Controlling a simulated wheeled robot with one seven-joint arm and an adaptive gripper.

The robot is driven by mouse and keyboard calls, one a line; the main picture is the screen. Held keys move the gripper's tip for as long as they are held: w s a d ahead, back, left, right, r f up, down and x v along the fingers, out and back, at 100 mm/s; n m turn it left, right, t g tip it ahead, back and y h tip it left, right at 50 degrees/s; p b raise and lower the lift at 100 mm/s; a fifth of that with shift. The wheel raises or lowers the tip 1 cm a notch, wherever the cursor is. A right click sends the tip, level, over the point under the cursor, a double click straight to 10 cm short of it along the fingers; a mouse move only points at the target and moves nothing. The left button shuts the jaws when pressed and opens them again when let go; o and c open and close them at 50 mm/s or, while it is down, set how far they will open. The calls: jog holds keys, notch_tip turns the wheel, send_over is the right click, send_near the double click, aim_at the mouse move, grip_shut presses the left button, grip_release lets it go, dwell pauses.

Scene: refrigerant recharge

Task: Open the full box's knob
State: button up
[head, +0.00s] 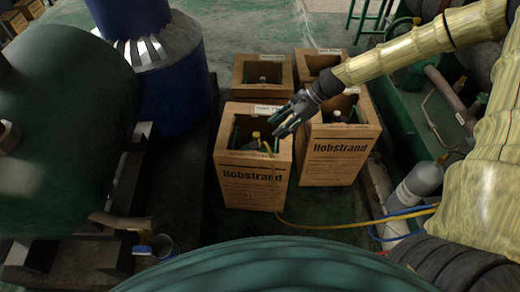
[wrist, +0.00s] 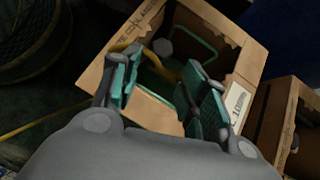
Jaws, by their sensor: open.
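Several open cardboard boxes stand together in the head view. The front-left Hobstrand box (head: 250,187) holds a dark cylinder with a yellow fitting (head: 256,136) on top, and a yellow hose hangs over its front. I cannot read which box is marked full. My gripper (head: 281,126) is open and empty at this box's upper right edge. In the wrist view the spread fingers (wrist: 165,82) are over the open box (wrist: 240,50). A grey, many-sided knob (wrist: 163,47) shows beyond and between the fingers, apart from them. The cylinder below is mostly hidden in shadow.
A second Hobstrand box (head: 338,160) stands close at the right, with another box (head: 262,72) behind. A yellow hose (head: 330,227) crosses the floor to a grey cylinder (head: 418,184). A dark green tank (head: 65,130) and a blue drum (head: 175,80) stand left.

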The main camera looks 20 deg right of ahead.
aim_at(256, 145)
jog(key=b+x, duration=0.3)
jog(key=x, duration=0.5)
jog(key=shift+w+a+f, duration=0.2)
jog(key=shift+f, duration=0.2)
jog(key=shift+b+x, duration=0.5)
jog(key=shift+x, duration=0.3)
jog(key=shift+a+r, duration=0.1)
jog(key=shift+c, duration=0.2)
jog(key=c, duration=0.7)
jog(key=shift+d, duration=0.3)
jog(key=shift+a+p, duration=0.25)
jog(key=shift+p, duration=0.05)
